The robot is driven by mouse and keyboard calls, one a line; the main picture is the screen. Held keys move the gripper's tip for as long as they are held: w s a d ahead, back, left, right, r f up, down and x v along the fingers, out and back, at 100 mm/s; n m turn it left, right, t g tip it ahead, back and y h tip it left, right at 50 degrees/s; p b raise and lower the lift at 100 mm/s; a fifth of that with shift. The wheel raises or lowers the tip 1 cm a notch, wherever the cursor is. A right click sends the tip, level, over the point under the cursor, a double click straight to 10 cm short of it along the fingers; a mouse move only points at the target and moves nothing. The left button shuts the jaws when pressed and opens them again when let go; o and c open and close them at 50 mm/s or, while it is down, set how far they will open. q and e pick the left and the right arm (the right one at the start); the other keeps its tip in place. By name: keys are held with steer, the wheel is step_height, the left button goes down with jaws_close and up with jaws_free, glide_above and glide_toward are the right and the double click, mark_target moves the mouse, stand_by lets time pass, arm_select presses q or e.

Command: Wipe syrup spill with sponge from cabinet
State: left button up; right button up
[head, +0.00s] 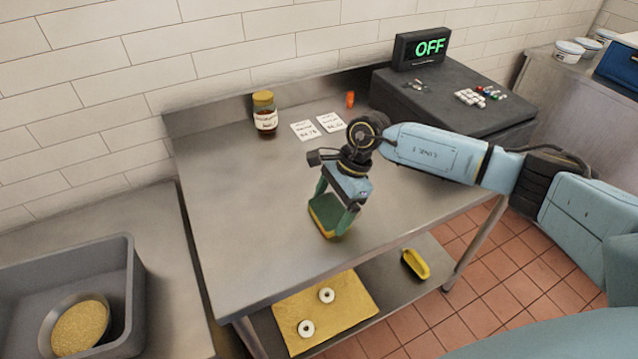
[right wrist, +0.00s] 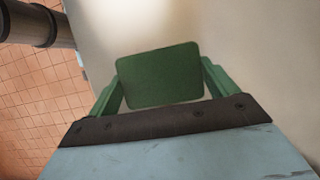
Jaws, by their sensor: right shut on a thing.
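The sponge (head: 324,216), green on top with a yellow lower layer, is between the green fingers of my right gripper (head: 334,206) in the head view. The gripper is shut on it and points down at the steel table (head: 235,225), near its front. I cannot tell whether the sponge touches the tabletop. In the right wrist view the sponge's green face (right wrist: 160,76) fills the space between the fingers. No syrup spill can be made out on the visible tabletop; the area under the sponge is hidden. My left gripper is not in view.
A labelled jar (head: 265,114), paper cards (head: 318,126) and a small orange item (head: 350,99) stand at the back. A dark box (head: 455,97) with an OFF display is at the right. A grey bin (head: 125,290) is at lower left. The table's left part is clear.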

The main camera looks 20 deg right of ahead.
steer(key=shift+s+a+f, duration=0.1)
steer(key=shift+a, duration=1.15)
steer(key=shift+a+r+p, duration=0.1)
steer(key=shift+r+p, duration=0.2)
steer(key=shift+r, duration=0.9)
steer(key=shift+r+p, duration=1.75)
steer(key=shift+r, duration=1.1)
